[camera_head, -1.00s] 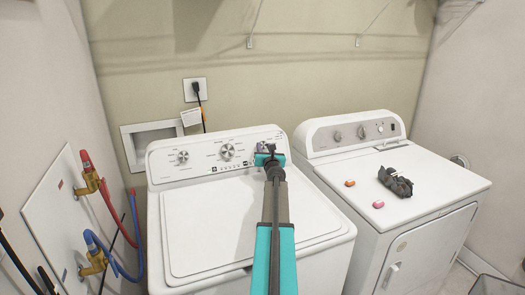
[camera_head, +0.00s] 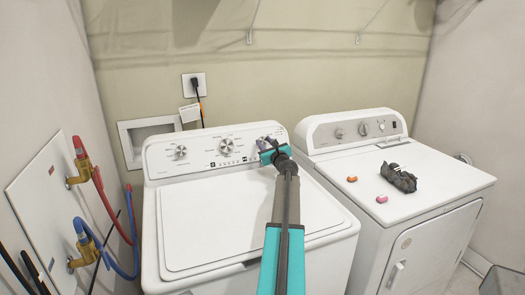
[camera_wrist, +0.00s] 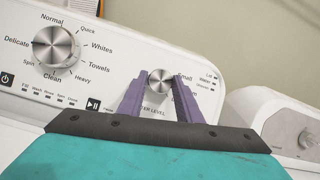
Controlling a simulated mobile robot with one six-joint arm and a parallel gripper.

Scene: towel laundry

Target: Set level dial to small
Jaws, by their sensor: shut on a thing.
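The water level dial (camera_wrist: 160,80) is a small silver knob at the right end of the washer's control panel. In the wrist view, "Small" is printed at its upper right, and a label ending in "um" is partly covered by a finger. My gripper (camera_wrist: 158,82) has its two purple fingers on either side of the dial, shut on it. The dial's pointer direction is too unclear to tell. In the head view my gripper (camera_head: 265,143) is at the panel's right end, its teal body tilted and hiding most of the dial.
The washer (camera_head: 245,215) has a larger cycle dial (camera_head: 226,146) and another small dial (camera_head: 180,153). The dryer (camera_head: 430,215) stands to its right, with a dark crumpled thing (camera_head: 398,178) and two small coloured pieces on top. Hoses and valves (camera_head: 82,160) are on the left wall.

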